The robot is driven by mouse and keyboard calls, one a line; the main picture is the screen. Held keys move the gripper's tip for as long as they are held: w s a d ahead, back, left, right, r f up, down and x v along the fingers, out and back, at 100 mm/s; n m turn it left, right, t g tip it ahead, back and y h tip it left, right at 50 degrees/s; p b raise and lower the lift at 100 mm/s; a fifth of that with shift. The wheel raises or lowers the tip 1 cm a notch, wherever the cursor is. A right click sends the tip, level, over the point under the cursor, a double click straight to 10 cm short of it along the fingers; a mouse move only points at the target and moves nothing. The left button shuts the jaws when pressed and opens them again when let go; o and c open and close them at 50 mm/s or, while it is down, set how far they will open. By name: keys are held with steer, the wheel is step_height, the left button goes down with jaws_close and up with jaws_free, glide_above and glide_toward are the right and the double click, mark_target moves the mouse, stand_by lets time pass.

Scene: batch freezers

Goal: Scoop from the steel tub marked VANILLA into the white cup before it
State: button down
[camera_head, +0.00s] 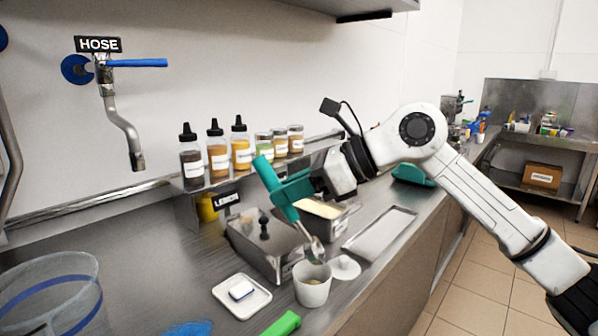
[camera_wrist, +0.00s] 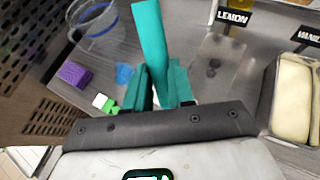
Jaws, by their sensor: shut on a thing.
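My gripper (camera_head: 287,192) has teal fingers and is shut on the teal handle of a scoop (camera_head: 268,172). The handle also rises between the fingers in the wrist view (camera_wrist: 150,40). The scoop's metal head (camera_head: 315,250) points down just above the mouth of the white cup (camera_head: 312,290). Something tan shows inside the cup. The steel tub of cream-coloured ice cream (camera_head: 342,222) is behind my gripper and partly hidden. In the wrist view the pale ice cream (camera_wrist: 293,95) lies near the VANILLA sign (camera_wrist: 309,36). The cup is not visible there.
A lidded steel tub (camera_head: 262,243) stands left of the scoop by the LEMON sign (camera_head: 227,199). A white dish with a block (camera_head: 227,296), a round white lid (camera_head: 345,267) and a green object (camera_head: 282,325) surround the cup. A clear bucket (camera_head: 50,262) is at left.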

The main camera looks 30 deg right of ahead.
steer(key=shift+w+a+g+h+p, duration=0.7)
steer(key=shift+a+h+p, duration=0.1)
steer(key=shift+p, duration=0.95)
steer(key=w+a+f+g+h+p, duration=0.3)
steer(key=a+f+g+h+p, duration=0.1)
steer(key=p, duration=0.7)
steer(key=shift+w+f+g+h, duration=0.3)
steer(key=shift+f+g+h, duration=0.4)
steer(key=shift+h, duration=0.5)
steer(key=shift+a+r, duration=0.1)
steer(key=shift+r, duration=0.05)
